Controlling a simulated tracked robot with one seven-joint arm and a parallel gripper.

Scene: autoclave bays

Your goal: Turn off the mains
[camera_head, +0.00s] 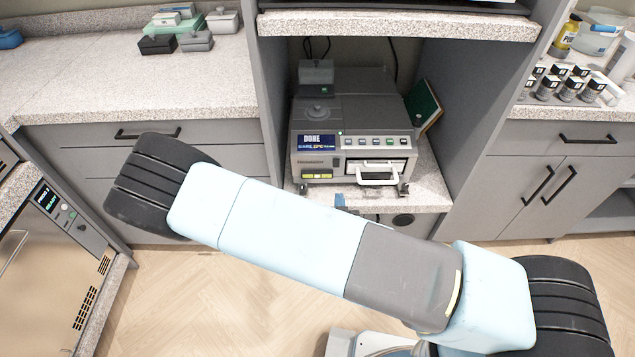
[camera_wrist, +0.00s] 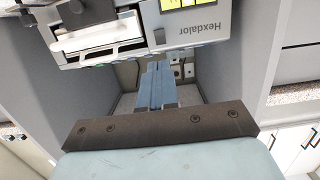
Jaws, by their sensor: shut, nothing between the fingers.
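The mains switch is not clearly identifiable. In the head view only a bit of my blue gripper (camera_head: 341,201) shows, at the shelf's front edge, and my arm hides the rest.
The speckled shelf (camera_head: 430,190) under the autoclave and the bay's side panels (camera_head: 470,110) bound the space. A green folder (camera_head: 424,106) leans at the right. Boxes (camera_head: 195,40) and bottles (camera_head: 570,88) stand on the side counters. The floor in front is clear.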

